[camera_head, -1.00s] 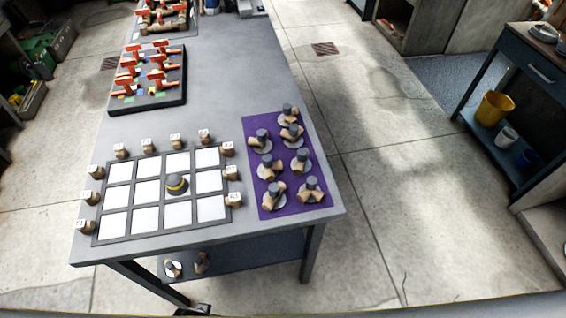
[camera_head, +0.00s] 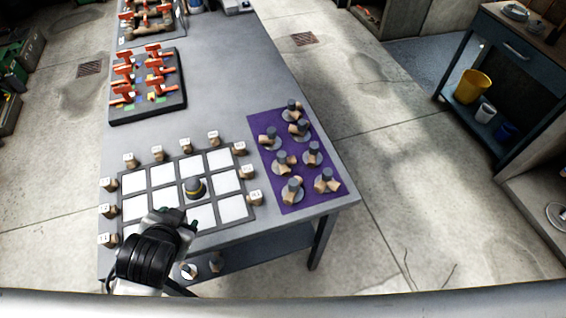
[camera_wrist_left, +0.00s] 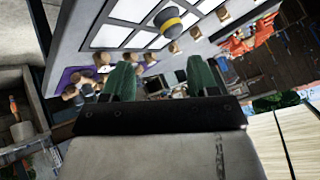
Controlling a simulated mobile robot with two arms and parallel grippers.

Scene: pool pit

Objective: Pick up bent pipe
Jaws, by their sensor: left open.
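Several tan pipe pieces with dark caps stand on pale discs on a purple mat (camera_head: 256,142) at the table's right side. Among them, a piece at the mat's front right (camera_head: 327,182) looks bent or branched; I cannot tell for sure which one is the bent pipe. My left gripper (camera_head: 184,220) is above the front of the white-squared grid board (camera_head: 234,208), to the left of the mat. In the left wrist view its green fingers (camera_wrist_left: 160,78) are apart with nothing between them. The purple mat and pipe pieces also show there, left of the fingers. My right gripper is not in view.
A dark knob with a yellow band (camera_head: 194,188) stands on the grid board, with several numbered tan blocks around the board. A black board of red-handled valves (camera_head: 148,105) is farther back. The grey tabletop (camera_head: 220,85) between is clear.

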